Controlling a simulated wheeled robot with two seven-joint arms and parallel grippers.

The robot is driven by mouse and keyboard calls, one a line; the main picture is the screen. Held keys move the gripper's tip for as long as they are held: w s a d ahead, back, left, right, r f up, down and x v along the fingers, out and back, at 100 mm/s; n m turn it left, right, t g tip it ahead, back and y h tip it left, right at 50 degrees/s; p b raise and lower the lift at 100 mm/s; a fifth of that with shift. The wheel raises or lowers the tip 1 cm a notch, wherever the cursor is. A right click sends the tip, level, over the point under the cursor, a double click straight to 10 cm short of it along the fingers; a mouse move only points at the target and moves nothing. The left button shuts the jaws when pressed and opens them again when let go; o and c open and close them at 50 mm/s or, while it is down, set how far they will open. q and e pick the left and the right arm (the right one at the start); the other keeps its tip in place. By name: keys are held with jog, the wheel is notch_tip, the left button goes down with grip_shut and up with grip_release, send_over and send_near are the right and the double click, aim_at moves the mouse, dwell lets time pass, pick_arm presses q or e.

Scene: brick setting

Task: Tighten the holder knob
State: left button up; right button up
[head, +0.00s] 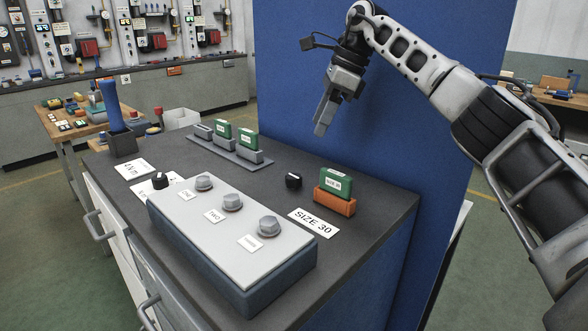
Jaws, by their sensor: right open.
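A small black knob (293,181) stands on the dark bench top, just left of an orange holder (334,202) with a green block (336,182) in it. A second black knob (160,181) stands near the left end of a grey box. I cannot tell which of the two is the holder knob. My right gripper (324,118) is open and empty, pointing down in the air above the back of the bench, apart from both knobs. Its fingers overlap in this view. My left gripper is out of view.
The grey box (225,262) carries three grey hex knobs (268,226). A rack (229,155) with green blocks stands behind it. A cup (123,141) with a blue handle is at the back left. A blue panel (290,85) rises behind the bench.

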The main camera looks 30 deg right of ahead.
aim_at(294, 176)
jog(key=x, duration=1.3)
jog(key=shift+w+a+p, duration=0.1)
jog(key=shift+a+p, duration=0.05)
jog(key=shift+p, duration=0.2)
jog(key=c, duration=1)
